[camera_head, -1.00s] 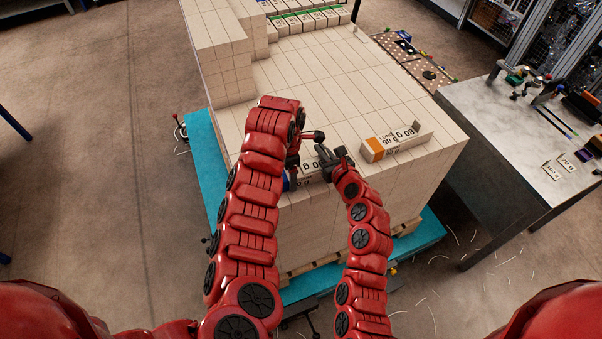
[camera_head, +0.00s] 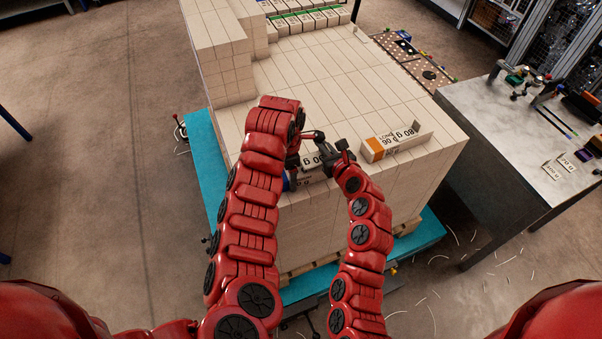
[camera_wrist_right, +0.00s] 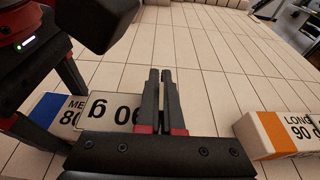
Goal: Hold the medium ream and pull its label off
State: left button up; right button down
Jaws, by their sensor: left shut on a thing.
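The medium ream (camera_wrist_right: 48,108) has a blue end band and shows between my grippers near the front edge of the stack. Its white label (camera_wrist_right: 110,110), with upside-down print, lies over part of it. My left gripper (camera_head: 305,160) is shut on the ream; its fingers also show at the left of the right wrist view. My right gripper (camera_wrist_right: 162,75) is at the label's right end, its fingers nearly together with a thin pale strip between them. It also shows in the head view (camera_head: 327,150). The grippers hide much of the ream.
A long ream (camera_head: 395,146) with an orange band and a raised tab lies to the right on the stack top (camera_head: 330,75). A taller block of reams (camera_head: 222,50) rises at the back left. A grey table (camera_head: 500,130) stands to the right.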

jog(key=shift+r, duration=1.05)
jog(key=shift+r, duration=1.55)
pick_arm(q)
jog(key=o, duration=1.5)
notch_tip(320, 180, up, 11)
jog(key=shift+d+f, duration=0.1)
jog(key=shift+f, duration=0.1)
jog(key=shift+r, duration=0.65)
